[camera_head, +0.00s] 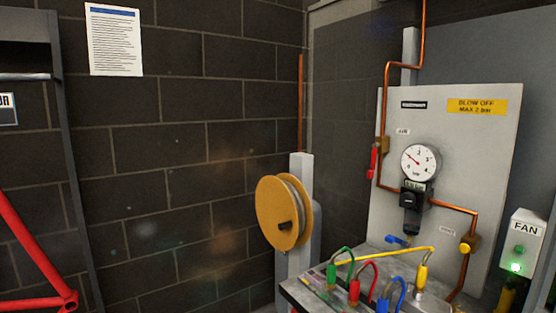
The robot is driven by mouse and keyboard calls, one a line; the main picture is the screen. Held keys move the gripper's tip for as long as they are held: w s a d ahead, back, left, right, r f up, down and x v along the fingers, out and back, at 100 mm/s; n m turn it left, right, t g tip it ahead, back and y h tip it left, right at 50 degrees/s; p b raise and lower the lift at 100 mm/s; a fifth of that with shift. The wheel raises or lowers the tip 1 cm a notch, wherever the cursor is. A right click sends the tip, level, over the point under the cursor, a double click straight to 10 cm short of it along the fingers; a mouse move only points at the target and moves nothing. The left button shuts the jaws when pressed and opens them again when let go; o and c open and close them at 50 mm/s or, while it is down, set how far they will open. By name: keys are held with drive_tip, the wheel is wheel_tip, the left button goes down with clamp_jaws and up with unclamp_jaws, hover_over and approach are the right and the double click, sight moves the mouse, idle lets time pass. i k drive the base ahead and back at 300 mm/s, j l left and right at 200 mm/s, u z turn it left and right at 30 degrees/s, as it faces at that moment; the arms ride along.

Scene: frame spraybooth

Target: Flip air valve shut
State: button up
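A grey-white panel (455,140) on the right carries copper air pipes and fittings. A brass valve body (383,146) sits on the vertical copper pipe at the panel's left edge. Its red lever (373,161) hangs down, roughly in line with the pipe. A small label (403,131) is beside it, too small to read surely. A blue lever (397,240) shows below the regulator, and a brass fitting with a yellow knob (469,243) is on the lower right pipe. My gripper is not in view.
A round gauge (421,161) sits above the black regulator (414,200). Below stands a bench (305,294) with green, red, blue and yellow looped leads. A yellow reel (283,213) is left of the panel. A FAN box (521,245) glows green. A red frame (35,250) is far left.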

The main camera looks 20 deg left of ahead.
sight(370, 173)
drive_tip(key=u, duration=0.35)
drive_tip(key=i+j, duration=0.3)
drive_tip(key=i+j+z, duration=0.1)
drive_tip(key=i+j, duration=0.2)
drive_tip(key=j, duration=0.15)
drive_tip(key=i+j, duration=0.25)
drive_tip(key=j, duration=0.15)
drive_tip(key=i+j+z, duration=0.15)
drive_tip(key=i+j, duration=0.15)
drive_tip(key=j, duration=0.1)
